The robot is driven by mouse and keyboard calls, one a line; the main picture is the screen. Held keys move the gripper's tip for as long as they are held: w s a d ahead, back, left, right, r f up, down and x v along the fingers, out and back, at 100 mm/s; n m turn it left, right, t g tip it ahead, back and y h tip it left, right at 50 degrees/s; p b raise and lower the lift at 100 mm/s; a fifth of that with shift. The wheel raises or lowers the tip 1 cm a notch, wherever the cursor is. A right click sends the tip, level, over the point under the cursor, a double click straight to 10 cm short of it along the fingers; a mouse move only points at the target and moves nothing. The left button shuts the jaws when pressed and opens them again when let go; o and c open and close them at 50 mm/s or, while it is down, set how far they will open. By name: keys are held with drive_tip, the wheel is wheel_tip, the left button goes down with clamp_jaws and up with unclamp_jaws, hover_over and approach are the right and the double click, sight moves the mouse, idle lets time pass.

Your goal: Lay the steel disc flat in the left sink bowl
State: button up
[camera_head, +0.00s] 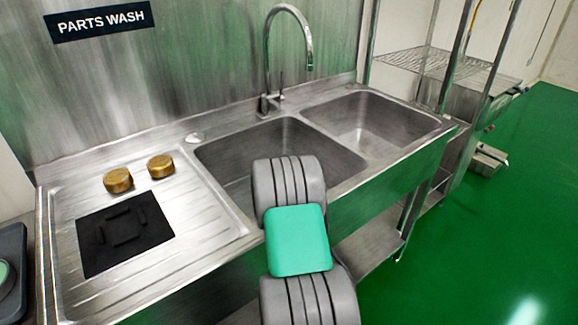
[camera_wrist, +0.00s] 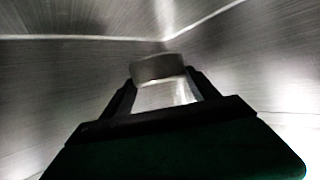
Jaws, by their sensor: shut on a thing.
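The steel disc (camera_wrist: 158,67) shows in the wrist view as a short grey metal piece between the fingertips. My gripper (camera_wrist: 161,80) is shut on it, with its dark fingers on either side. Bare steel walls and corner seams of a bowl surround it in the wrist view. Whether the disc touches the bowl's floor is hard to tell. In the head view my arm reaches over the front rim of the left sink bowl (camera_head: 225,158). The arm hides the gripper, the disc and part of that bowl there.
The right sink bowl (camera_head: 372,122) looks empty. A tall faucet (camera_head: 308,45) stands behind the bowls. Two brass pieces (camera_head: 118,180) (camera_head: 160,166) and a black mat (camera_head: 124,232) lie on the drainboard (camera_head: 200,225) at left. A wire rack (camera_head: 430,62) stands at right.

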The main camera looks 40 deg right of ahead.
drive_tip(key=shift+f, duration=0.5)
drive_tip(key=shift+f+b, duration=0.35)
drive_tip(key=shift+b, duration=0.2)
drive_tip(key=shift+f, duration=0.2)
drive_tip(key=o, duration=1.8)
drive_tip(key=shift+o, duration=0.2)
wheel_tip(320, 180, up, 2)
drive_tip(key=shift+a+p, duration=0.1)
drive_tip(key=shift+p, duration=0.9)
drive_tip(key=f+v, duration=0.1)
drive_tip(key=v, duration=1)
drive_tip(key=shift+s+a+r+b, duration=0.2)
drive_tip(key=shift+s+a+b, duration=0.1)
drive_tip(key=shift+b, duration=0.05)
